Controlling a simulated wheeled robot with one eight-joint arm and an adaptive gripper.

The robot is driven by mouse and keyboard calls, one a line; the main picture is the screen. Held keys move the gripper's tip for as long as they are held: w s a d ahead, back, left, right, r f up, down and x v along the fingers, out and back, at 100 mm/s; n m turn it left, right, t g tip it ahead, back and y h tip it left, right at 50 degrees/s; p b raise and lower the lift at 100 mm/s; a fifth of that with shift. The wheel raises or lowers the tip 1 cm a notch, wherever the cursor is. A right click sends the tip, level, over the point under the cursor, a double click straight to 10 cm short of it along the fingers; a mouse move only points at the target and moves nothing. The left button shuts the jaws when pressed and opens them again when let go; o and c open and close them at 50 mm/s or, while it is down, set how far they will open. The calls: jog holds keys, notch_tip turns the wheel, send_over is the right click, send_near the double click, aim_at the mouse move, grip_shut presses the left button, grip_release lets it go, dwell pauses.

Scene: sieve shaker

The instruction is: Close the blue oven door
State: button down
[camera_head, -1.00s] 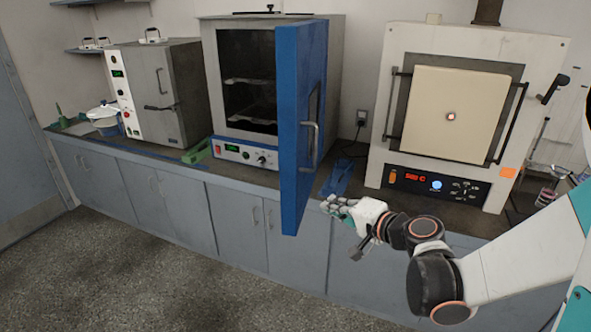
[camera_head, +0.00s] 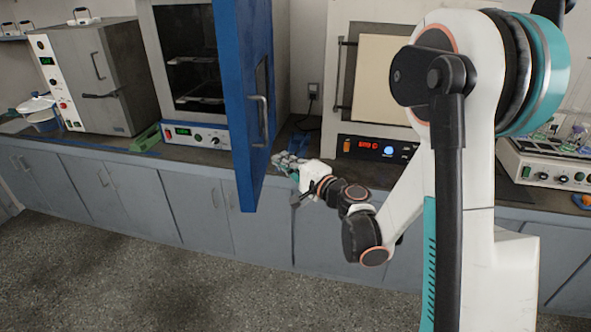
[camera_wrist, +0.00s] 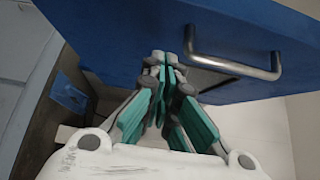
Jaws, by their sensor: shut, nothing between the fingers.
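The blue oven door (camera_head: 240,95) stands wide open, swung out toward me from the oven (camera_head: 180,50), whose dark inside with shelves shows. A metal bar handle (camera_head: 261,118) is on the door's right face. My gripper (camera_head: 280,160) is shut and empty, just right of the door's lower part, below the handle. In the wrist view, the shut teal fingers (camera_wrist: 160,58) point at the blue door (camera_wrist: 130,35), with the handle (camera_wrist: 235,65) to their right. I cannot tell whether the fingertips touch the door.
A grey oven (camera_head: 100,75) stands left on the counter. A white furnace (camera_head: 335,110) stands right, partly behind my arm. A hotplate-like device (camera_head: 545,175) is at the far right. Grey cabinets (camera_head: 130,195) run below the counter. The floor in front is clear.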

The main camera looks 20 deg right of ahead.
aim_at(254, 150)
jog(key=shift+w+a+b, duration=0.2)
jog(key=shift+w+a, duration=0.6)
jog(key=shift+a, duration=0.35)
jog(key=shift+w+a+b, duration=0.2)
jog(key=shift+w+a, duration=0.55)
jog(key=shift+a, duration=0.35)
jog(key=shift+a, duration=0.1)
